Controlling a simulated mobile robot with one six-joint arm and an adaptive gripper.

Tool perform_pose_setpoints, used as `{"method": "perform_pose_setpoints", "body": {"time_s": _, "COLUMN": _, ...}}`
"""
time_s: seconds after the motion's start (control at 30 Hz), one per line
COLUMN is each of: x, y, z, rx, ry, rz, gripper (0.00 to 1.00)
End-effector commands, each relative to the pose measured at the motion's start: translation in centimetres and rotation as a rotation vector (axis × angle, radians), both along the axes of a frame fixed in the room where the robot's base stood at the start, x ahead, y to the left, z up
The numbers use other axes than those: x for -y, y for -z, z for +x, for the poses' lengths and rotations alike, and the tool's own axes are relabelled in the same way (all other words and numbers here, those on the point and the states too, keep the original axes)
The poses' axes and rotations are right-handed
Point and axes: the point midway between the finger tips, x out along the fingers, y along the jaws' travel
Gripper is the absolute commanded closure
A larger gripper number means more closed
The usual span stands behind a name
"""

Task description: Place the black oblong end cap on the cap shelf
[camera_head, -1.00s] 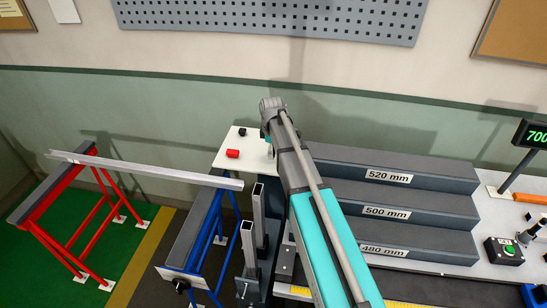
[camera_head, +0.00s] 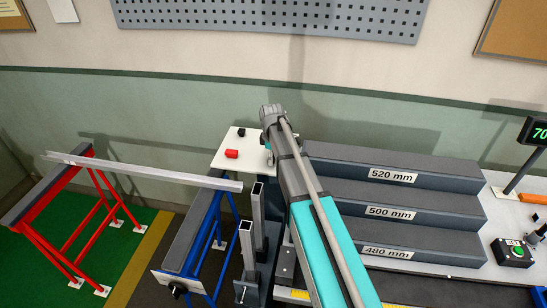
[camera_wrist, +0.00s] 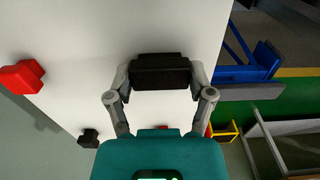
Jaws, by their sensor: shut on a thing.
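The black oblong end cap (camera_wrist: 160,72) is between the two fingers of my gripper (camera_wrist: 161,80) in the wrist view, lying crosswise with a finger at each end. My gripper is shut on it. The white cap shelf (camera_wrist: 85,45) fills the background behind the cap; I cannot tell whether the cap touches it. In the head view, my arm reaches over the right side of the white shelf (camera_head: 222,161), and the arm hides the held cap.
A red cap (camera_head: 232,154) and a small black cap (camera_head: 241,132) sit on the shelf, left of my gripper. Dark steps (camera_head: 395,195) stand to the right. A metal profile (camera_head: 150,172) spans red (camera_head: 75,190) and blue (camera_head: 200,230) trestles.

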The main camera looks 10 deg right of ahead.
Motion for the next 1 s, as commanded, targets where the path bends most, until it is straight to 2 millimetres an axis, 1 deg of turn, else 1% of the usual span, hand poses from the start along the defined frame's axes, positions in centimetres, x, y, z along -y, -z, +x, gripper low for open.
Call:
{"method": "perform_pose_setpoints", "body": {"time_s": 0.07, "x": 0.0, "y": 0.3, "z": 0.0, "rx": 0.0, "ry": 0.0, "rz": 0.0, "gripper": 0.88}}
{"method": "perform_pose_setpoints", "body": {"time_s": 0.1, "x": 0.0, "y": 0.3, "z": 0.0, "rx": 0.0, "ry": 0.0, "rz": 0.0, "gripper": 0.29}}
{"method": "perform_pose_setpoints", "body": {"time_s": 0.17, "x": 0.0, "y": 0.2, "z": 0.0, "rx": 0.0, "ry": 0.0, "rz": 0.0, "gripper": 0.18}}
{"method": "perform_pose_setpoints", "body": {"time_s": 0.2, "x": 0.0, "y": 0.2, "z": 0.0, "rx": 0.0, "ry": 0.0, "rz": 0.0, "gripper": 0.11}}
{"method": "perform_pose_setpoints", "body": {"time_s": 0.27, "x": 0.0, "y": 0.2, "z": 0.0, "rx": 0.0, "ry": 0.0, "rz": 0.0, "gripper": 0.0}}
{"method": "perform_pose_setpoints", "body": {"time_s": 0.73, "x": 0.0, "y": 0.2, "z": 0.0, "rx": 0.0, "ry": 0.0, "rz": 0.0, "gripper": 0.0}}
{"method": "perform_pose_setpoints", "body": {"time_s": 1.0, "x": 0.0, "y": -0.8, "z": 0.0, "rx": 0.0, "ry": 0.0, "rz": 0.0, "gripper": 0.0}}
